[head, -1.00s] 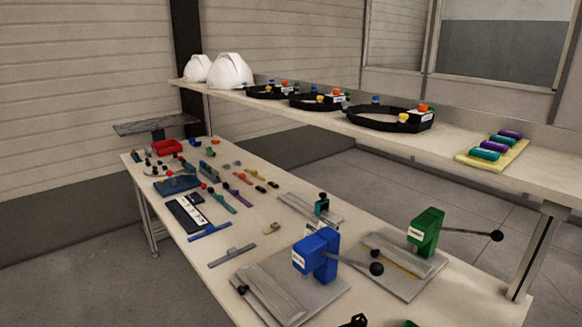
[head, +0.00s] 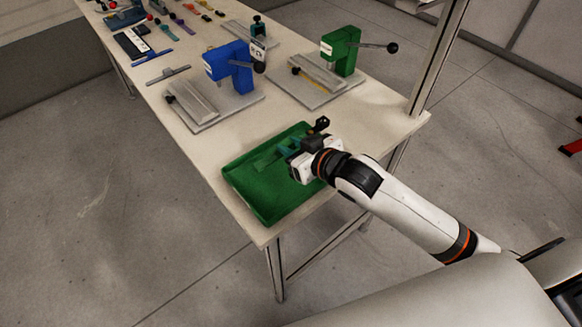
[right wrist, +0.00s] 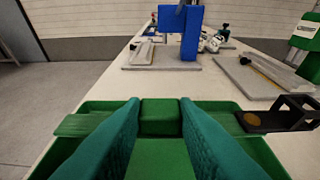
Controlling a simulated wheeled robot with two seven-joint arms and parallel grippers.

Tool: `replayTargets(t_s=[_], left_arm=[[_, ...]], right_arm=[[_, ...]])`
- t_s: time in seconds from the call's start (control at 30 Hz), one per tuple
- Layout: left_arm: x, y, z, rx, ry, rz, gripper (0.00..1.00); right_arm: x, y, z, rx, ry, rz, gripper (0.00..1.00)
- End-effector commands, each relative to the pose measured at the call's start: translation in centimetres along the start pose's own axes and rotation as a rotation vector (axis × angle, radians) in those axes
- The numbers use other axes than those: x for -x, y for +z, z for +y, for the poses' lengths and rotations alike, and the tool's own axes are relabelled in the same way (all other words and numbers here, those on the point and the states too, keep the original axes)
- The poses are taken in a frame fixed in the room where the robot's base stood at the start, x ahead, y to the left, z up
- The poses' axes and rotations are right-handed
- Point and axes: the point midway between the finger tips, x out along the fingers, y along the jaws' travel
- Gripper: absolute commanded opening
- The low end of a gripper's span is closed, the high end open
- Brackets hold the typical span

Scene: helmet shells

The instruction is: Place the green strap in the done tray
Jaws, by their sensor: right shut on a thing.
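The green strap (right wrist: 160,116) is between the two teal fingertips of my right gripper (right wrist: 160,122) in the right wrist view. It reaches out to the left and right of them. In the head view my right gripper (head: 285,152) is over the green tray (head: 262,206) at the near end of the table, shut on the strap. The strap and tray are both green, so I cannot tell whether the strap touches the tray floor. The tray's rim also shows in the right wrist view (right wrist: 50,160). My left gripper is not in view.
A blue press (head: 232,68) and a green press (head: 341,48) stand on grey plates behind the tray. A black bracket (right wrist: 285,115) with a gold disc shows right of the strap. A shelf post (head: 437,55) rises at the table's right edge. Small parts lie at the far end.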

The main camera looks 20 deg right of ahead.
Motion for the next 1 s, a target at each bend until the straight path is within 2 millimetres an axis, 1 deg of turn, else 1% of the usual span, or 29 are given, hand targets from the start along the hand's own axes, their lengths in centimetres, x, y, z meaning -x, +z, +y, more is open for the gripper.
replayTargets(t_s=[0.03, 0.1, 0.37, 0.53, 0.6, 0.8, 0.93, 0.97, 1.0], left_arm=[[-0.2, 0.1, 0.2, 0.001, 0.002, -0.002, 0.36], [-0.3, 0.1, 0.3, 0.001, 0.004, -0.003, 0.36], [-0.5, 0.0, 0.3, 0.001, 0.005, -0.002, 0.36], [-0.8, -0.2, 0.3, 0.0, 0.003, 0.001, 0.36], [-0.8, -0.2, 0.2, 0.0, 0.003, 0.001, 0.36], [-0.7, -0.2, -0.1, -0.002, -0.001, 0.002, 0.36], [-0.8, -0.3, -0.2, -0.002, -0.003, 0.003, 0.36], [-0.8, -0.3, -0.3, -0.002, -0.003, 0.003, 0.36], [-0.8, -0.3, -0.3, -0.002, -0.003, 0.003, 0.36]], right_arm=[[-0.5, -1.3, 0.0, -0.003, -0.001, 0.005, 0.05], [-0.9, -2.3, 0.0, -0.003, -0.001, 0.003, 0.05], [-1.8, -4.4, 0.0, -0.001, -0.002, 0.001, 0.05], [-2.7, -6.6, 0.0, -0.002, -0.002, 0.002, 0.05], [-2.9, -7.0, 0.1, -0.002, -0.002, 0.0, 0.05], [-2.9, -7.0, 0.0, -0.001, -0.002, -0.001, 0.05], [-3.0, -7.3, 0.0, -0.002, -0.002, 0.0, 0.05], [-3.0, -7.2, 0.0, -0.001, -0.002, 0.0, 0.31], [-2.9, -7.2, 0.0, -0.001, -0.002, 0.0, 0.38]])
